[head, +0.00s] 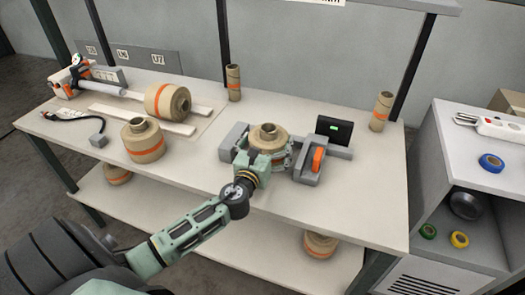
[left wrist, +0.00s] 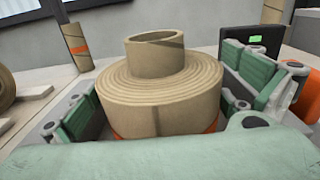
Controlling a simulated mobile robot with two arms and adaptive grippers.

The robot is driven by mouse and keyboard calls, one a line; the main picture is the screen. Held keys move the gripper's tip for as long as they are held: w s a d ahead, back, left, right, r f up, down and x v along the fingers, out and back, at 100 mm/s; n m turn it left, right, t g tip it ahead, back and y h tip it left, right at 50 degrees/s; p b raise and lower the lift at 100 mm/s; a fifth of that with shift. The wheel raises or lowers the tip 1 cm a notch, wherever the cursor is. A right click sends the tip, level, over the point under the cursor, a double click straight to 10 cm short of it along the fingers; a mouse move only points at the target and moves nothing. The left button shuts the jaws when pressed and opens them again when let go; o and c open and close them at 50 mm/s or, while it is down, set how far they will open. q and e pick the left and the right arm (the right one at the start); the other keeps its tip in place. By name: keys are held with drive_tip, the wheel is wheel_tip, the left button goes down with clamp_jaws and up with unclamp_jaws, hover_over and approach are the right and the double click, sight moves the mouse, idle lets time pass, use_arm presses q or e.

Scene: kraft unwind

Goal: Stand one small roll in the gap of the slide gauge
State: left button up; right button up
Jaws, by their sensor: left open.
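The slide gauge shows in the head view, with a grey block (head: 231,142) on the left, an orange-levered block (head: 309,166) on the right and a dark display with a green light (head: 334,129). A brown paper roll with an orange band (head: 266,134) stands upright between these blocks. Its wound top and core show in the left wrist view (left wrist: 160,88). My left gripper (head: 264,153) is open, with its fingers on either side of this roll. Gaps show between roll and fingers in the wrist view. The roll's base is hidden. My right gripper is out of view.
Two other rolls (head: 143,140) (head: 167,101) are on the bench at left, near pale rails (head: 141,119). Narrow tubes (head: 233,82) (head: 381,111) stand at the back. A cabinet (head: 470,160) with coloured tape is at right. The bench front (head: 205,158) has bare room.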

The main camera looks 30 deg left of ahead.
use_arm(q)
drive_tip(key=b+v, duration=0.1)
drive_tip(key=v, duration=1)
drive_tip(key=shift+f, duration=0.15)
drive_tip(key=shift+s, duration=0.35)
